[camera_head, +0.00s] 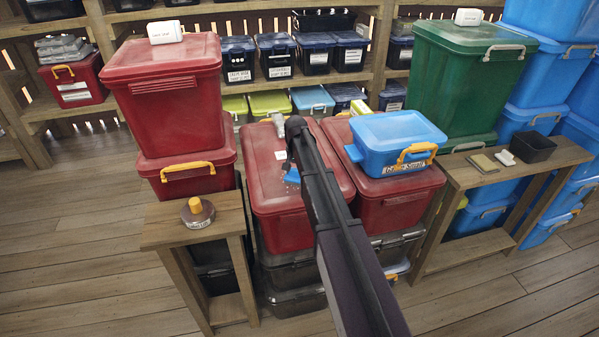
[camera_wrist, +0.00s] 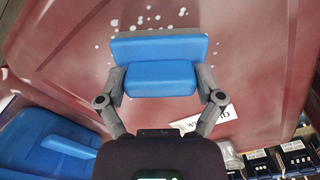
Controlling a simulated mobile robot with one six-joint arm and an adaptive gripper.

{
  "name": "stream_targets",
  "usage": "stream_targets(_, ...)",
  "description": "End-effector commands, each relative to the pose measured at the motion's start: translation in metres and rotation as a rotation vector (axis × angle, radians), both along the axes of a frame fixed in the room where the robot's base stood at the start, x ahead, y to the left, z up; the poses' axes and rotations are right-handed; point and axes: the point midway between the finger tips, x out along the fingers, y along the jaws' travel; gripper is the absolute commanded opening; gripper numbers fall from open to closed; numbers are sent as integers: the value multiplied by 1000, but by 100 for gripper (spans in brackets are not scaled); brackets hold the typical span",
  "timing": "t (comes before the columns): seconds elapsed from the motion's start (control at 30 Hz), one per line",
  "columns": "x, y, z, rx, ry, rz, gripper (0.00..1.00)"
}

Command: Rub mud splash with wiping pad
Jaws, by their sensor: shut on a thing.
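My gripper (camera_wrist: 161,84) is shut on a blue wiping pad (camera_wrist: 160,48) with a grey edge, one finger on each side. The pad is over the red lid of a bin (camera_head: 265,155) in the middle; whether it touches the lid I cannot tell. In the head view the pad (camera_head: 292,176) shows beside my arm, which hides part of the lid. Pale spots (camera_wrist: 155,17), which look like the splash, lie on the red lid just beyond the pad and to its left in the wrist view. A white label (camera_wrist: 215,120) lies near my right finger.
A blue bin (camera_head: 398,135) stands on the red bin to the right. Stacked red bins (camera_head: 165,80) rise at the left, beside a small wooden stand (camera_head: 165,236) with a round, yellow-knobbed object (camera_head: 197,212). A wooden stand (camera_head: 470,178) at right bears a black box (camera_head: 532,147).

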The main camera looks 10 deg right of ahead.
Motion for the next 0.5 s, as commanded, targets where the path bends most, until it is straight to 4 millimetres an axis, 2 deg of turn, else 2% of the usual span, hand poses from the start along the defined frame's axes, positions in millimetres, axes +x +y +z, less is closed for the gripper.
stream_targets(0.5, 0, 8, 0, 3, -1, 2, 47)
